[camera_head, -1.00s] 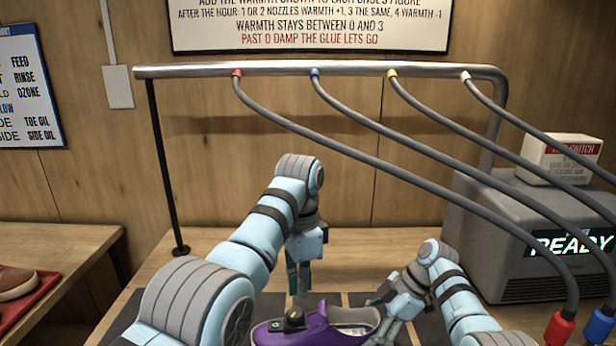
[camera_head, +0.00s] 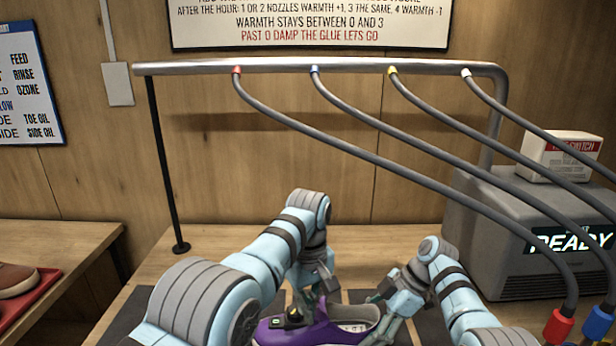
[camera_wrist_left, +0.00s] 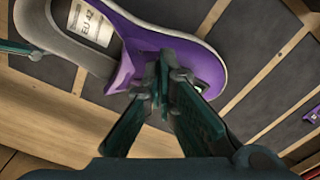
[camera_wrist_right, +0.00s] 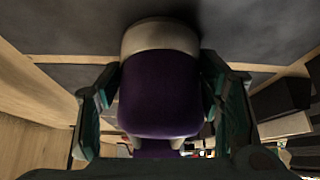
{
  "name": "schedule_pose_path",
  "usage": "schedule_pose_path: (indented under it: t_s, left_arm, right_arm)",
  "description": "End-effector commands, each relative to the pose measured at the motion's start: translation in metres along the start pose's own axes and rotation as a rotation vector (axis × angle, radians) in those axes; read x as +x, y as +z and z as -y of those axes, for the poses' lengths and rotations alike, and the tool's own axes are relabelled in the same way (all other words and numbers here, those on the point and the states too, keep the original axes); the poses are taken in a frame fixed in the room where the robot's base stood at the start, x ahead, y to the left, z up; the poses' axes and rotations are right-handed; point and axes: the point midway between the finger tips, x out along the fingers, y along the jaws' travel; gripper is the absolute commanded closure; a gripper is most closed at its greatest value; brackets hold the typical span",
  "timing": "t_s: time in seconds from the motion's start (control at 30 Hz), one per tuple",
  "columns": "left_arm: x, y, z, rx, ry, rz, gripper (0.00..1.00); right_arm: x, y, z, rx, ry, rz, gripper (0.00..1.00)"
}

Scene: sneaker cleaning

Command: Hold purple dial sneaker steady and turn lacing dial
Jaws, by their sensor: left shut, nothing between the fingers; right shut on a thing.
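The purple sneaker (camera_head: 318,331) with a pale sole lies on the dark mat at the bottom of the head view, toe to the left. Its dark lacing dial (camera_head: 292,317) sits on top of the upper. My left gripper (camera_wrist_left: 165,72) is shut with its fingertips at the dial, nothing between them; they partly hide it in the left wrist view. I cannot tell whether they touch it. In the head view the left gripper (camera_head: 305,303) points down over the shoe. My right gripper (camera_wrist_right: 163,82) is shut on the sneaker's heel (camera_wrist_right: 160,100), one finger on each side.
A grey machine reading READY (camera_head: 520,235) stands at the right. A red tray (camera_head: 40,300) with a brown shoe (camera_head: 15,281) is on a side table at the left.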

Motion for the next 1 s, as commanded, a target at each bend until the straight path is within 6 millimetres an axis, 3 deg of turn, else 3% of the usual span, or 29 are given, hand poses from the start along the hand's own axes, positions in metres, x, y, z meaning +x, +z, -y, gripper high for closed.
schedule_pose_path:
  t_s: [0.2,1.0]
  left_arm:
    - [0.0096,0.0011,0.0005,0.002,-0.002,0.006,1.0]
    - [0.0112,-0.005,0.0038,0.002,-0.004,0.008,1.0]
  right_arm:
    - [0.0,-0.0003,0.0002,-0.003,-0.001,-0.002,0.78]
    - [0.0002,-0.003,-0.0001,-0.01,-0.002,-0.007,0.78]
